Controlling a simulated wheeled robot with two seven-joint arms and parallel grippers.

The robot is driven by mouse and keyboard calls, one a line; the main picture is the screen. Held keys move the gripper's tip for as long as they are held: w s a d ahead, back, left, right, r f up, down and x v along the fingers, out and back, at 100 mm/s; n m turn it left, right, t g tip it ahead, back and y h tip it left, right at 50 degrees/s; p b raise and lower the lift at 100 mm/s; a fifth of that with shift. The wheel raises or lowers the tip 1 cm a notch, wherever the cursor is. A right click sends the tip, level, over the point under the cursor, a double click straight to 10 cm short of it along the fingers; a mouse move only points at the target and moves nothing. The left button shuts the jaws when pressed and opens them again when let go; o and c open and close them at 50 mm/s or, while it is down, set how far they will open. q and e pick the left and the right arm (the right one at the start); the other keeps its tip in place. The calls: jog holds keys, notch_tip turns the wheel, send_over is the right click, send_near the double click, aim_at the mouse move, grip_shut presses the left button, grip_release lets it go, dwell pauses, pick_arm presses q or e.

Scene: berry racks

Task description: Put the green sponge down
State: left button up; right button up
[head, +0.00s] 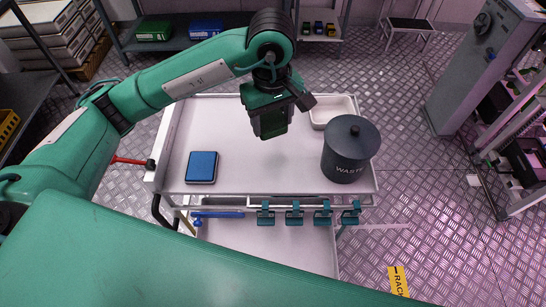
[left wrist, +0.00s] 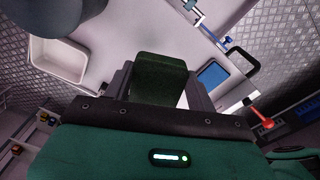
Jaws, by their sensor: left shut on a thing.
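The green sponge (left wrist: 159,78) shows dark green between the jaws in the left wrist view. My left gripper (head: 272,122) is shut on it, above the white cart top (head: 235,135) in the head view. In the head view the sponge (head: 273,124) hangs below the gripper, partly hidden by it. It appears to be apart from the cart surface, though the exact height is hard to tell. My right gripper is not in view.
The cart's middle is clear. Several green clips (head: 294,213) hang on the front rail.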

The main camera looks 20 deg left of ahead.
pick_arm(q)
notch_tip(320, 180, down, 14)
jog(key=shift+f+p, duration=0.15)
jog(key=shift+p, duration=1.05)
notch_tip(320, 180, down, 4)
jog(key=shift+f+p, duration=0.1)
jog(key=shift+p, duration=0.35)
jog(key=shift+f, duration=0.15)
jog(key=o, duration=1.3)
